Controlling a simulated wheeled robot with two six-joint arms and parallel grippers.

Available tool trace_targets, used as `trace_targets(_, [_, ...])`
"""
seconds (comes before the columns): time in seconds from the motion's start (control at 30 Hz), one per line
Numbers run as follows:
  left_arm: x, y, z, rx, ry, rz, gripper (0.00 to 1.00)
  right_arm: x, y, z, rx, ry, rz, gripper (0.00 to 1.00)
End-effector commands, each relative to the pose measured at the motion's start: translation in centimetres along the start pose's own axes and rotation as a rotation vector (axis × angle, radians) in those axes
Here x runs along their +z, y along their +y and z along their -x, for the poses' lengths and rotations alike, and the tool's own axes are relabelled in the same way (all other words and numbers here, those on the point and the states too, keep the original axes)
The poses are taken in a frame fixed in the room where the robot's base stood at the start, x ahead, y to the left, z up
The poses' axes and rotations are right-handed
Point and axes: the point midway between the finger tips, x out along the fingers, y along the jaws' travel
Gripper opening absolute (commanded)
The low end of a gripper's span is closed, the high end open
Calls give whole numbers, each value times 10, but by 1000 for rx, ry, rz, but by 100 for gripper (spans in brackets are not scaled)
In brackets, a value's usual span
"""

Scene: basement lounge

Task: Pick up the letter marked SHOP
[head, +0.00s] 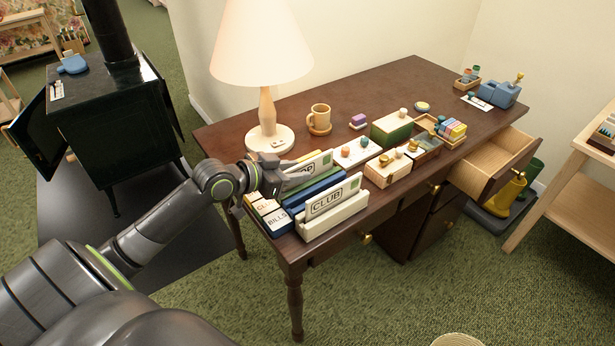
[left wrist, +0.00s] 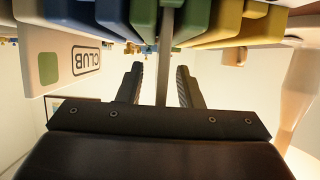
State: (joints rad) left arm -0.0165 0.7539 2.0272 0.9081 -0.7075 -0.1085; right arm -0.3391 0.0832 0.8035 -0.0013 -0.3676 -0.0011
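The white letter (head: 316,165) stands upright in a sorter on the desk; only "OP" of its marking shows, the rest hidden by my left gripper (head: 268,180). The gripper is at the letter's left end. In the left wrist view a thin pale upright edge (left wrist: 165,60), apparently this letter, stands between the two dark fingers of my left gripper (left wrist: 160,68). The fingers are apart, with a gap on each side. The CLUB letter (head: 333,198) stands in the white front slot and also shows in the left wrist view (left wrist: 75,62). My right gripper is in neither view.
The sorter has blue slots (head: 318,188) and labelled blocks, one reading BILLS (head: 278,221). A lamp (head: 267,104) stands close behind it. A mug (head: 320,117), a green box (head: 392,128) and small trays crowd the desk (head: 385,83). A drawer (head: 492,165) is open at right.

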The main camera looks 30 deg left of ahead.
Motion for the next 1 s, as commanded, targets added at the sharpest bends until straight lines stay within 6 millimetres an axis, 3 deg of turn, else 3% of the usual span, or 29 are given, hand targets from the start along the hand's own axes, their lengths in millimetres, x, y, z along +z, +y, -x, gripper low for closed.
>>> trace_targets(0.13, [0, 0, -13, 1, 1, 2, 33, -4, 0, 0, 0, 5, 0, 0])
trace_targets(0.4, [0, 0, -16, 0, -1, 0, 33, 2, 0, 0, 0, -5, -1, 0])
trace_targets(0.67, [0, 0, -15, 0, -1, 0, 1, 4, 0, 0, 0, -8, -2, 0])
trace_targets(1.0, [-1, 0, -15, 0, 0, -1, 0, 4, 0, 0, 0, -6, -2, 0])
